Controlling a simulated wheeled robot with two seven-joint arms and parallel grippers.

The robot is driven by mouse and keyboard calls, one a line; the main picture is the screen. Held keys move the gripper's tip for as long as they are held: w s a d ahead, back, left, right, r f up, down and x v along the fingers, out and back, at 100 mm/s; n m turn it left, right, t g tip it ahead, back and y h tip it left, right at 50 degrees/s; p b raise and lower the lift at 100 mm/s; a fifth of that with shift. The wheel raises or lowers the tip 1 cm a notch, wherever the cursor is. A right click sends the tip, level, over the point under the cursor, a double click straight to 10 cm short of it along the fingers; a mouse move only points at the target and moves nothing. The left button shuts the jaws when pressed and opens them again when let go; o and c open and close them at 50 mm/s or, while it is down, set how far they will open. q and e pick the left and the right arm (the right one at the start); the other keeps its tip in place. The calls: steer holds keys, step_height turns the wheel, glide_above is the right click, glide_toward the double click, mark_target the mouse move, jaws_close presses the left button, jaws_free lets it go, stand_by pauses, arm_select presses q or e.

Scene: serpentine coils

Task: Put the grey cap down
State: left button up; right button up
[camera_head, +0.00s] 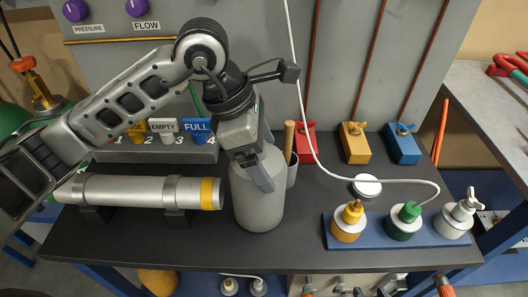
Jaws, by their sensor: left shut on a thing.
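My left gripper (260,172) reaches down over the top of a grey bottle-shaped body (258,208) standing on the dark bench. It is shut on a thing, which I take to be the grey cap. The fingers and wrist hide most of it, and I cannot make out its outline apart from the grey body. I cannot tell whether the cap touches that body. My right gripper is not in view.
A silver cylinder with a yellow band (207,193) lies at left. A wooden-handled tool stands in a grey cup (292,172) close right. A white round disc (367,187) and a blue tray (385,240) are further right. The front middle of the bench (300,245) is clear.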

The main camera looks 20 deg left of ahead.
arm_select(q)
steer(key=shift+f, duration=0.2)
steer(key=shift+f+b, duration=0.2)
steer(key=shift+b, duration=0.1)
steer(key=o, duration=1.9)
steer(key=shift+r, duration=0.1)
